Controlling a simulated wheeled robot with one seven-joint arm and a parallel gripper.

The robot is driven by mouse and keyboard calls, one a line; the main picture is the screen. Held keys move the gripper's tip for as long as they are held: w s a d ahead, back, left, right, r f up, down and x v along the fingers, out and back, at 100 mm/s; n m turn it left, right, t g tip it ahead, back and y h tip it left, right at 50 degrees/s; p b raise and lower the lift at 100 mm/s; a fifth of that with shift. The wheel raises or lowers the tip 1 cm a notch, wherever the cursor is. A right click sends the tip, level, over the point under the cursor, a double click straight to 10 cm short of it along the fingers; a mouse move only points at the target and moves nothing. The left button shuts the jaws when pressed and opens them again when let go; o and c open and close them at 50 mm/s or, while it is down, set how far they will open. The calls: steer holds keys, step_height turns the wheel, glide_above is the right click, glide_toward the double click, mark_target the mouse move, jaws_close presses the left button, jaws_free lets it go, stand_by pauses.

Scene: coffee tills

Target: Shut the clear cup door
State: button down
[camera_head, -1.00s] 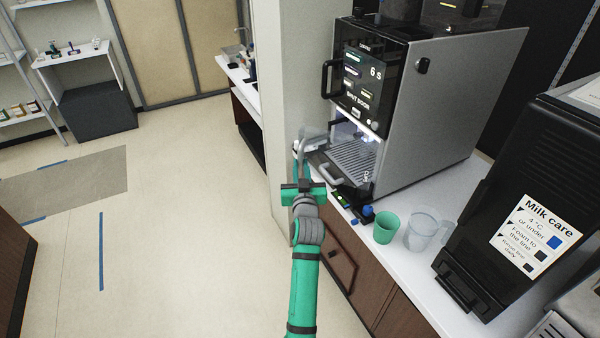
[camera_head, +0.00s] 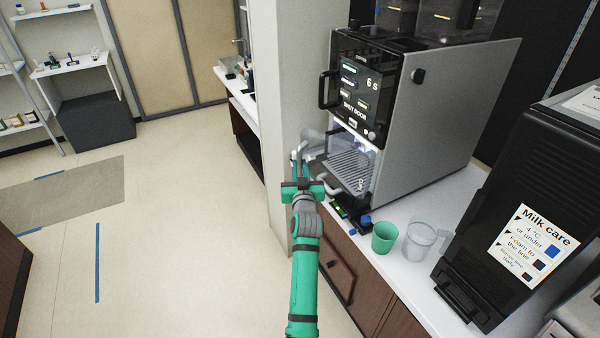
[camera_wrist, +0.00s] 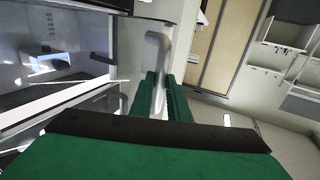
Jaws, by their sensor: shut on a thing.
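The coffee machine (camera_head: 435,120) stands on the counter with its lit cup bay (camera_head: 362,150) showing. The clear cup door (camera_head: 316,140) is a see-through panel at the left of the bay, standing out from the machine front, so it is open. My gripper (camera_head: 300,170) is at the door's outer edge. In the wrist view, the pale door handle (camera_wrist: 155,48) runs down between my green fingers (camera_wrist: 160,97), which are shut on it. The lower end of the handle is hidden by the gripper. The clear panel is hard to make out there.
A drip tray (camera_head: 350,172) lies under the bay. A green cup (camera_head: 384,238), a clear jug (camera_head: 420,240) and a black milk unit (camera_head: 520,200) stand to the right. A wall pillar (camera_head: 288,100) is close on the left. The floor further left is clear.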

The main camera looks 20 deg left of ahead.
steer(key=shift+w+a, duration=0.15)
steer(key=shift+w, duration=0.4)
steer(key=shift+w+a, duration=0.4)
steer(key=shift+a, duration=0.1)
steer(key=shift+w, duration=0.2)
steer(key=shift+d, duration=0.1)
steer(key=c, duration=1.6)
jaws_free()
steer(key=shift+d, duration=0.1)
steer(key=shift+s+d, duration=0.1)
steer(key=shift+d, duration=0.05)
